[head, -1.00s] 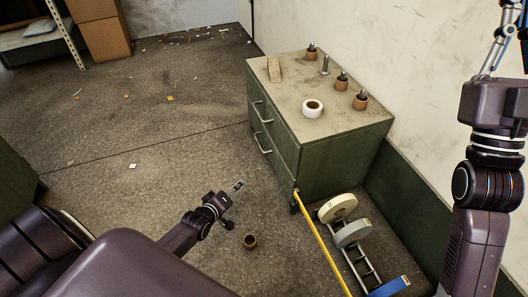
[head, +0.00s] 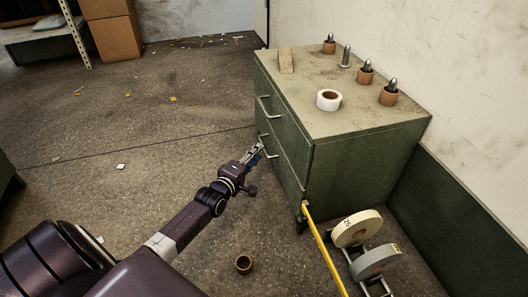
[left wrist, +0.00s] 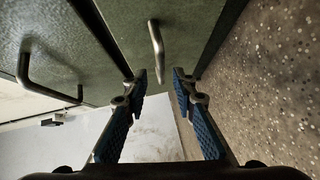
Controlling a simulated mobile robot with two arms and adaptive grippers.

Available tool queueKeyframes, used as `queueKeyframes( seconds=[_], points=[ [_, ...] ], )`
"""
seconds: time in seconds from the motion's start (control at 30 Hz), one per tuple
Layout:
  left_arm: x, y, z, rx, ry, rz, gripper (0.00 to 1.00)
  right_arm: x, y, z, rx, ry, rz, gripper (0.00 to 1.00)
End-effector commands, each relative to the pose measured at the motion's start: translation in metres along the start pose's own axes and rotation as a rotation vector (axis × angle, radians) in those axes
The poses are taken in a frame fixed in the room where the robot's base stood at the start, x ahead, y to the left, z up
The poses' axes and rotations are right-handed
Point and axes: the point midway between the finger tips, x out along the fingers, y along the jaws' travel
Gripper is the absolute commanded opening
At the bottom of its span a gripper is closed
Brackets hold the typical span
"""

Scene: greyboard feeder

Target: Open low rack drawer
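The green drawer rack (head: 360,165) stands right of centre with its drawers shut. Its low drawer has a metal bar handle (head: 270,153), which also shows in the left wrist view (left wrist: 156,38). An upper drawer handle (head: 263,108) sits above it and shows at the left of the left wrist view (left wrist: 42,90). My left gripper (head: 256,152) is at the low handle in the head view. In the left wrist view its two blue-padded fingers (left wrist: 159,88) are apart, with the low handle just beyond the gap between the tips. My right gripper is out of view.
A white tape roll (head: 328,100) and several capped brown spools stand on the rack top. Floor left of the rack is mostly clear.

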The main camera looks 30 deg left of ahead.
Motion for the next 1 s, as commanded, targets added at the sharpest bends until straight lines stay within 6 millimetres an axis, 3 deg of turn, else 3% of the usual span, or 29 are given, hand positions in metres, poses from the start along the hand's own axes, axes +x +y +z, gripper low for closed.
queueKeyframes(
  seconds=[0.1,0.33,0.77,1.0],
  points=[
    [0.02,-0.005,0.001,0.002,0.0,0.003,0.25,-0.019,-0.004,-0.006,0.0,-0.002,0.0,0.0],
    [0.045,-0.004,0.001,0.002,0.0,0.001,0.25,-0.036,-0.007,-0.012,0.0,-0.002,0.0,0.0],
    [0.053,-0.001,0.001,0.002,-0.001,-0.002,0.25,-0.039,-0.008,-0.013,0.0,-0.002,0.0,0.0],
    [0.053,-0.002,0.001,0.002,-0.001,-0.002,0.01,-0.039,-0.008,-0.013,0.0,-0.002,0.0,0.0]
  ],
)
